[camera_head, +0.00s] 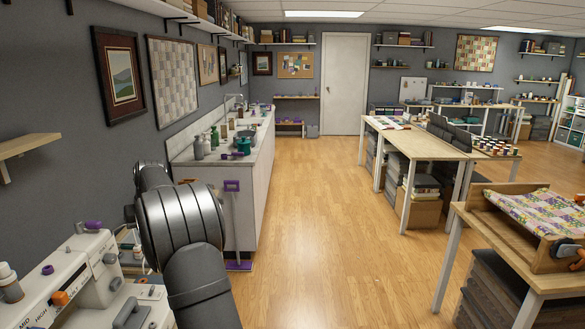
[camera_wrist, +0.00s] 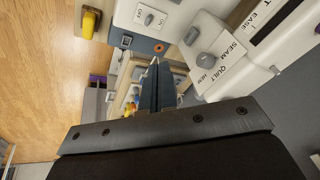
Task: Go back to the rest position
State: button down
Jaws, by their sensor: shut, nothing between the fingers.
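My gripper (camera_wrist: 156,78) shows in the wrist view as two dark fingers pressed together, with nothing between them. It hangs over or in front of white sewing machines with labelled controls. A panel with a SEAM, QUILT and HEM knob (camera_wrist: 207,62) is to the right of the fingers, and an ON/OFF switch (camera_wrist: 149,19) is above them. In the head view my dark arm fills the lower left, and the gripper itself is hidden there.
White sewing machines (camera_head: 97,270) stand at the lower left, close to my arm. A sink counter (camera_head: 262,135) runs along the left wall. Work tables (camera_head: 425,150) and a table with a quilted piece (camera_head: 540,209) stand at the right. The wooden floor (camera_head: 318,220) between is clear.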

jog(key=s+d+r+m+t, duration=0.1)
jog(key=s+d+r+m, duration=0.2)
jog(key=d+r+m, duration=0.2)
jog(key=shift+r+m+y, duration=0.3)
jog(key=shift+r+m, duration=0.7)
jog(key=shift+m, duration=0.4)
jog(key=shift+s, duration=0.1)
